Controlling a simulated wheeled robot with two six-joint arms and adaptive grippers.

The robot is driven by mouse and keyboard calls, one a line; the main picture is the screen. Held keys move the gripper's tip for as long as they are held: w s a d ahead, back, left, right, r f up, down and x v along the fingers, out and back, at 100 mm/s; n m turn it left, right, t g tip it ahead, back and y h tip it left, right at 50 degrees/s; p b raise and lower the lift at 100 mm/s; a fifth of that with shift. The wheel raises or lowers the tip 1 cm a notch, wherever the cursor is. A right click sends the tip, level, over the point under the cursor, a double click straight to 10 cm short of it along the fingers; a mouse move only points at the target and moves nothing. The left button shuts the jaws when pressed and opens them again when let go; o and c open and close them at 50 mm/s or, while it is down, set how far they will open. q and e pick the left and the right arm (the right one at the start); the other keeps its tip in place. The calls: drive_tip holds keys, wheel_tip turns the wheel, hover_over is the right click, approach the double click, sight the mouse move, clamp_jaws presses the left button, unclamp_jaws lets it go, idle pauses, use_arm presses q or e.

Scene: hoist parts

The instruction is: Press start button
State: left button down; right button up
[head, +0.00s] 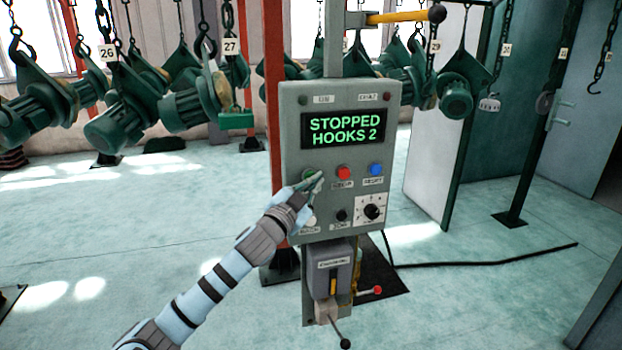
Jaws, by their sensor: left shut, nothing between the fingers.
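A grey control box (342,105) stands on a post in the middle of the head view. Its display (342,130) reads "STOPPED HOOKS 2" in green letters. A green button (310,173) is at the left of the button row, partly covered by my gripper. A red button (343,172) and a blue button (376,169) sit to its right. My left gripper (317,180) is shut and empty, its fingertips at the lower edge of the green button. I cannot tell whether they touch it. The green button's label is hidden. My right gripper is not in view.
A black knob (372,211) and small controls sit below the buttons. A lower grey box (332,268) with levers hangs under the panel. Green motors (190,105) hang from numbered hooks behind. A black cable (490,260) runs across the floor to the right.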

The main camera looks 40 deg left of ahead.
use_arm(q)
drive_tip(key=shift+w+a, duration=0.2)
drive_tip(key=shift+a, duration=0.05)
